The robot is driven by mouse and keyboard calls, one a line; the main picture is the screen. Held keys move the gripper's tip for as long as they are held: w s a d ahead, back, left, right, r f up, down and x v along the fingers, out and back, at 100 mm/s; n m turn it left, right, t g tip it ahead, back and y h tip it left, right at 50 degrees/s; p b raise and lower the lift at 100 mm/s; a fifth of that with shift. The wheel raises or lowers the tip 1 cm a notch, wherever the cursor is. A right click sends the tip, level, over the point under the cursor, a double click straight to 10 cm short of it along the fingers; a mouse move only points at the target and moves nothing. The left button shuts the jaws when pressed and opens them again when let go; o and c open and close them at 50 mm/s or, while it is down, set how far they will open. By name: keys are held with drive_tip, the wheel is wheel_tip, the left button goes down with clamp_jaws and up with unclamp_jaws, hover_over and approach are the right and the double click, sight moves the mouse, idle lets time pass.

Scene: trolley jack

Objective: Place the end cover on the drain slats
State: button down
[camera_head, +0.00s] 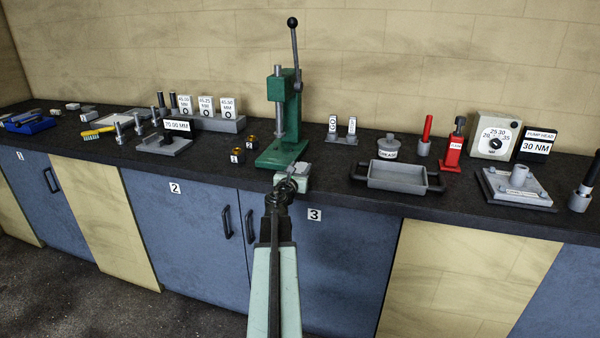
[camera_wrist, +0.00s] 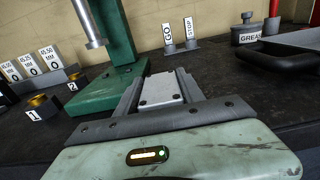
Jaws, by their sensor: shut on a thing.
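My gripper (camera_wrist: 157,82) is at the front edge of the bench, just before the green press. In the wrist view its two dark fingers are shut on a pale grey plate-like piece (camera_wrist: 162,88) with dark dots on it. I take this piece to be the end cover, but its shape is mostly hidden. In the head view my gripper (camera_head: 293,179) is small and partly hidden by my arm. A square grey plate (camera_head: 490,192) with a flanged cylinder on it stands at the far right; I cannot tell whether it is the drain slats.
The green press (camera_head: 280,155) stands close ahead, its lever upright. Brass pieces (camera_head: 237,155) are to its left. A grey handled tray (camera_head: 397,184), grease pot (camera_head: 388,148) and red bottle jack (camera_head: 452,150) are to the right. Bench is free between press and tray.

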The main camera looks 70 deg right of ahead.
drive_tip(key=shift+f, duration=0.1)
drive_tip(key=c, duration=0.7)
unclamp_jaws()
drive_tip(key=shift+a, duration=0.25)
drive_tip(key=a, duration=0.7)
drive_tip(key=shift+s, duration=0.2)
